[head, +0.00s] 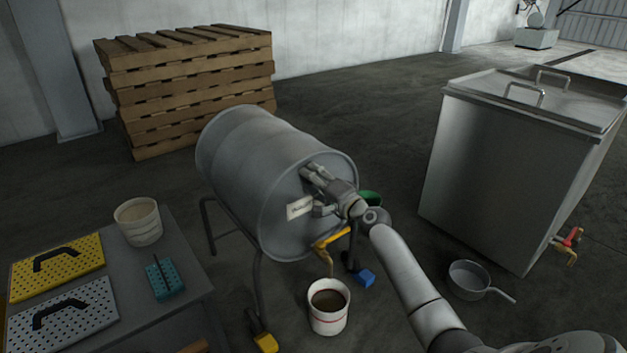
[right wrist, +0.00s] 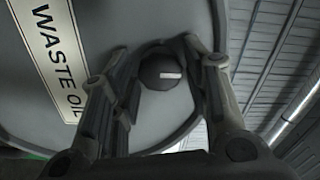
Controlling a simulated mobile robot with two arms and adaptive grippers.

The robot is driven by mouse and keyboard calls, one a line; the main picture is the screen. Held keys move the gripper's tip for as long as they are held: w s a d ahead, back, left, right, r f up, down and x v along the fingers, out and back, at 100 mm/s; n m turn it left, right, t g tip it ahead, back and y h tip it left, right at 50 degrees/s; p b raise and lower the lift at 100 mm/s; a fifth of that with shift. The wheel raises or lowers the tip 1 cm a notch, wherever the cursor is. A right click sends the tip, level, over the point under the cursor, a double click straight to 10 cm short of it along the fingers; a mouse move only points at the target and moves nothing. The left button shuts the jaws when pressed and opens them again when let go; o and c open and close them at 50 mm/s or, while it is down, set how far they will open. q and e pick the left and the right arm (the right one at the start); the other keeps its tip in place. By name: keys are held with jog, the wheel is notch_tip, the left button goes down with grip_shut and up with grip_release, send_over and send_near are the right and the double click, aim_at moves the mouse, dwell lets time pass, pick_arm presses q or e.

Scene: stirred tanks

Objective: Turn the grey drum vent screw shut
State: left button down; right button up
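The grey drum (head: 245,170) lies on its side on a metal stand, with a white label on its end face. In the right wrist view the label reads "WASTE OIL" (right wrist: 58,50). The vent screw (right wrist: 163,72) is a dark round knob with a pale line mark lying nearly level. My right gripper (head: 312,176) is at the upper part of the drum's end face and hides the screw in the head view. In the right wrist view its fingers (right wrist: 163,80) stand apart on either side of the knob; firm contact does not show. My left gripper is out of view.
A yellow tap (head: 328,242) sits low on the drum above a white bucket (head: 328,306) of dark liquid. A steel tank (head: 495,160) stands right, a saucepan (head: 470,279) on the floor. A grey table (head: 190,262) is left, pallets (head: 190,85) behind.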

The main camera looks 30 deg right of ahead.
jog(key=shift+o, duration=0.4)
jog(key=shift+s, duration=0.1)
jog(key=s+d, duration=0.1)
jog(key=s, duration=1)
jog(key=shift+s, duration=0.4)
jog(key=shift+a, duration=0.1)
